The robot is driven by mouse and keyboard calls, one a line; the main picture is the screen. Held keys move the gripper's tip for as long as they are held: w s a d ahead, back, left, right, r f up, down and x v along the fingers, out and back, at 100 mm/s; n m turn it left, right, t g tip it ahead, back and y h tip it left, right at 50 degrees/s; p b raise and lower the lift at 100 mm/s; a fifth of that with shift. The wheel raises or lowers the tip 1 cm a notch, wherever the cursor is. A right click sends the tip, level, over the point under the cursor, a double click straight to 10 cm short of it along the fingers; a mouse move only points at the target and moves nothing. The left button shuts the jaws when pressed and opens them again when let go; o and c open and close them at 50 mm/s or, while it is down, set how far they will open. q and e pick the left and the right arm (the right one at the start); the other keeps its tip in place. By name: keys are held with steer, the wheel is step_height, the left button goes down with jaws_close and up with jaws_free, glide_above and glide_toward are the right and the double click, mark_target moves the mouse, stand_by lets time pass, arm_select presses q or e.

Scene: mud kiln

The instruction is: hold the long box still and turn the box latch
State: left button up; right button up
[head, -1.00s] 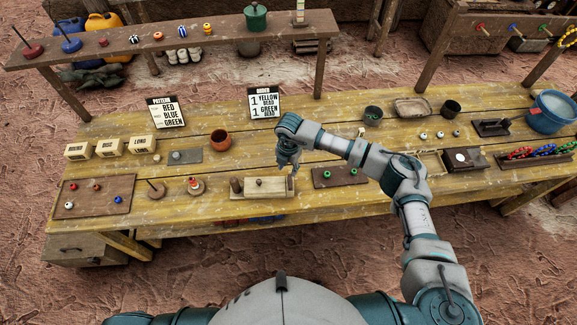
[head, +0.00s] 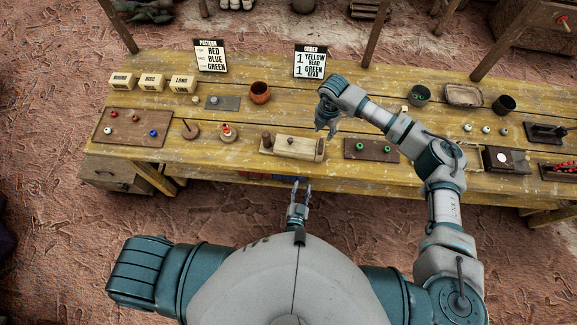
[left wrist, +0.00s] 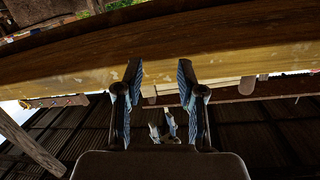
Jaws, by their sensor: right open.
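The long box (head: 285,146) is a pale wooden box lying on the table near its front edge. A dark round peg stands by its left end, and a small dark upright piece, perhaps the latch (head: 320,150), is at its right end. My right gripper (head: 329,131) is open, pointing down above and slightly behind the box's right end, apart from it. My left gripper (head: 299,188) is open and empty in front of the table's front edge, apart from the box. In the left wrist view, its fingers (left wrist: 158,75) are spread below a wooden table edge.
A dark bead board (head: 370,149) lies right of the box. Behind are a terracotta cup (head: 260,92) and an order sign (head: 311,61). The table's front edge (head: 240,170) lies between my left gripper and the box.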

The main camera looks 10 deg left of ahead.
mark_target(269, 141)
arm_select(q)
steer(key=w+a+r+n+g+y, duration=0.1)
steer(key=a+r+n+g+y, duration=0.3)
steer(key=r, duration=0.5)
steer(key=a+r+n+g+y, duration=0.1)
steer(key=r+n+y, duration=0.4)
steer(key=r+n, duration=0.25)
steer(key=shift+m+g, duration=0.3)
steer(key=shift+m, duration=0.15)
steer(key=x, duration=1.7)
steer(key=shift+w+a+r, duration=0.15)
steer(key=shift+w+r, duration=0.05)
jaws_close()
